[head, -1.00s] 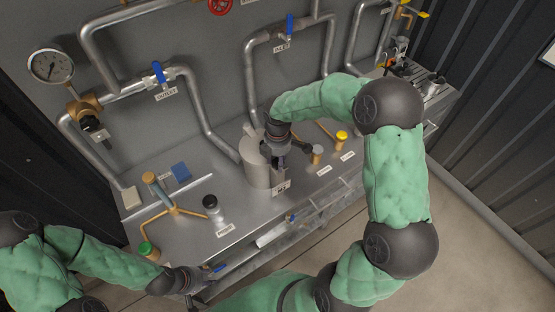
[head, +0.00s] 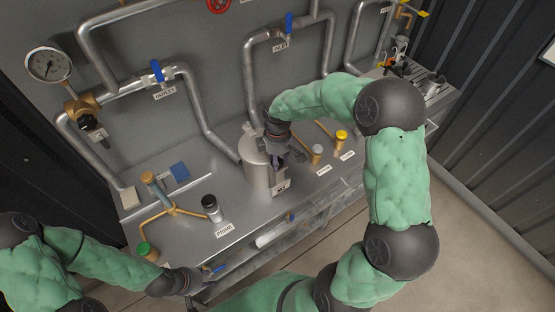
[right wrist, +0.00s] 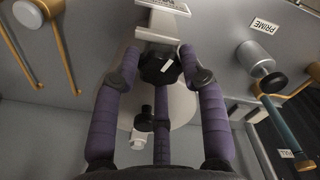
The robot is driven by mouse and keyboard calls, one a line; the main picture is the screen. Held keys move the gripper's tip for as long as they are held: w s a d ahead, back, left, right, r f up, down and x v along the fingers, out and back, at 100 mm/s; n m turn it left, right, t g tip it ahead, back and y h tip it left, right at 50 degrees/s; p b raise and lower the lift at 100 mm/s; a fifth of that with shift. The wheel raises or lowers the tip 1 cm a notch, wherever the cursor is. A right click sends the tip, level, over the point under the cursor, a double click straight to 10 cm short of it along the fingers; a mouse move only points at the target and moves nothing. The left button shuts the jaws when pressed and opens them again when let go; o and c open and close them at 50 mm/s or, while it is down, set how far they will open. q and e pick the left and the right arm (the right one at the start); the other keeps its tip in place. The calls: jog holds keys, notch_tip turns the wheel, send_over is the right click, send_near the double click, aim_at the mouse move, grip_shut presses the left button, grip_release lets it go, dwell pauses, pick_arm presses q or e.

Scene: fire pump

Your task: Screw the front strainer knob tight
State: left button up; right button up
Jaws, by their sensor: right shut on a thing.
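The strainer is a grey metal cylinder (head: 256,176) standing on the bench in the head view. In the right wrist view its front black knob (right wrist: 160,66), with a white mark, sits beside a pale bracket. My right gripper (right wrist: 160,80) has its purple fingers around this knob and is shut on it. Another black knob (right wrist: 145,120) shows lower down between the fingers, apart from the fingertips.
A yellow-capped post (head: 341,141) stands to the right. Pipes with blue valve handles (head: 157,71) run along the wall.

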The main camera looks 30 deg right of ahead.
jog(key=m+b, duration=0.1)
jog(key=m, duration=0.6)
jog(key=shift+b, duration=0.3)
jog(key=m+b, duration=0.1)
jog(key=m, duration=0.6)
jog(key=shift+m+b, duration=0.3)
jog(key=shift+b, duration=0.05)
jog(key=m, duration=0.3)
jog(key=shift+m+b, duration=0.3)
jog(key=shift+b, duration=0.1)
jog(key=m, duration=0.3)
jog(key=shift+m+b, duration=0.3)
jog(key=shift+b, duration=0.1)
jog(key=m+b, duration=0.1)
jog(key=m, duration=0.5)
jog(key=shift+d, duration=0.1)
jog(key=shift+m, duration=0.4)
jog(key=o, duration=1.1)
